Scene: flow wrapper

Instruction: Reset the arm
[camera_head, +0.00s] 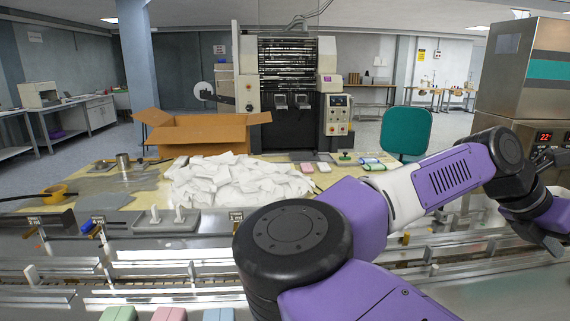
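My purple and white arm (440,185) reaches from the bottom middle up to the right and bends down at its dark elbow. Its end, with my gripper (541,236), is at the right edge over the machine's metal front. Dark parts show there, but the fingers cannot be made out clearly and the frame cuts off part of the wrist. I cannot tell whether the gripper is open or shut, and I see nothing held in it.
A pile of white packets (238,182) lies on the yellowish worktop, with an open cardboard box (200,132) behind it. A metal machine with a red display (520,75) stands close to my arm at right. Green, pink and blue pieces (169,314) lie at the bottom edge. A teal chair back (406,131) stands behind.

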